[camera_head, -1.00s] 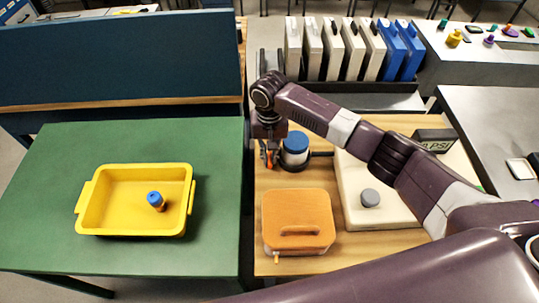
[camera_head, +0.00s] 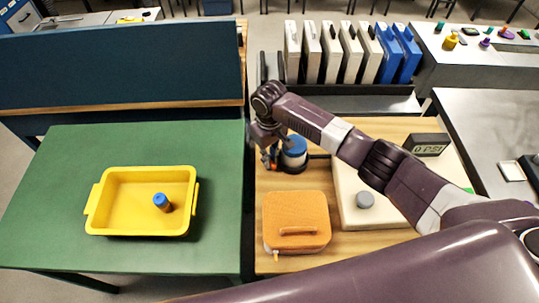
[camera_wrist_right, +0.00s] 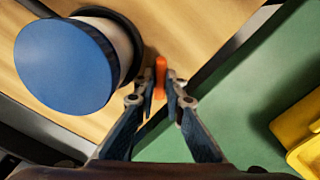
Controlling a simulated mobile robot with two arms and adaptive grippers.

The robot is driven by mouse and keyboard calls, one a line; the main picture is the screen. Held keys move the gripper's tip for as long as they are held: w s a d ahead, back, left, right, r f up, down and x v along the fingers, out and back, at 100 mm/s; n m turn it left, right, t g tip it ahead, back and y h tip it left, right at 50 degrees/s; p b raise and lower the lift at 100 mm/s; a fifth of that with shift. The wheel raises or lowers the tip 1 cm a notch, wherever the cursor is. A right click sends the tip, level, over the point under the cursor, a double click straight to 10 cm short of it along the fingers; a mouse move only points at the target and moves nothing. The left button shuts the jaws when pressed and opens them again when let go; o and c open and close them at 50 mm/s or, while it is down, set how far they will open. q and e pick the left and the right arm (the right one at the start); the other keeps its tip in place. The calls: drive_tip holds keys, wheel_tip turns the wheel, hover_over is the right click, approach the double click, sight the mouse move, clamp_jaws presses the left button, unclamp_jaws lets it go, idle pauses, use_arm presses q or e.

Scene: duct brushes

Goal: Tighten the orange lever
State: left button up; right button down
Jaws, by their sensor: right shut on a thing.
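The orange lever (camera_wrist_right: 160,75) sits beside a round blue-topped fitting (camera_wrist_right: 65,65) in the right wrist view. My right gripper (camera_wrist_right: 163,88) is shut on the lever, with one finger on each side of it. In the head view the right gripper (camera_head: 270,160) is just left of the blue-topped fitting (camera_head: 294,150), low over the wooden table; the lever is mostly hidden there. My left gripper is not in view.
An orange case (camera_head: 297,222) and a cream unit with a grey knob (camera_head: 366,200) and a PSI display (camera_head: 428,146) stand nearby. A yellow tray (camera_head: 110,210) holding a blue-capped piece (camera_head: 162,202) is on the green table (camera_head: 60,170). Several binder-like cases stand behind.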

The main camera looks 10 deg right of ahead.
drive_tip(key=n+p, duration=0.1)
drive_tip(key=n, duration=0.3)
drive_tip(key=shift+r+n, duration=0.1)
drive_tip(key=shift+n, duration=0.2)
drive_tip(key=n, duration=0.5)
drive_tip(key=shift+p, duration=0.35)
drive_tip(key=shift+n, duration=0.3)
drive_tip(key=c, duration=2.3)
unclamp_jaws()
wheel_tip(320, 180, up, 12)
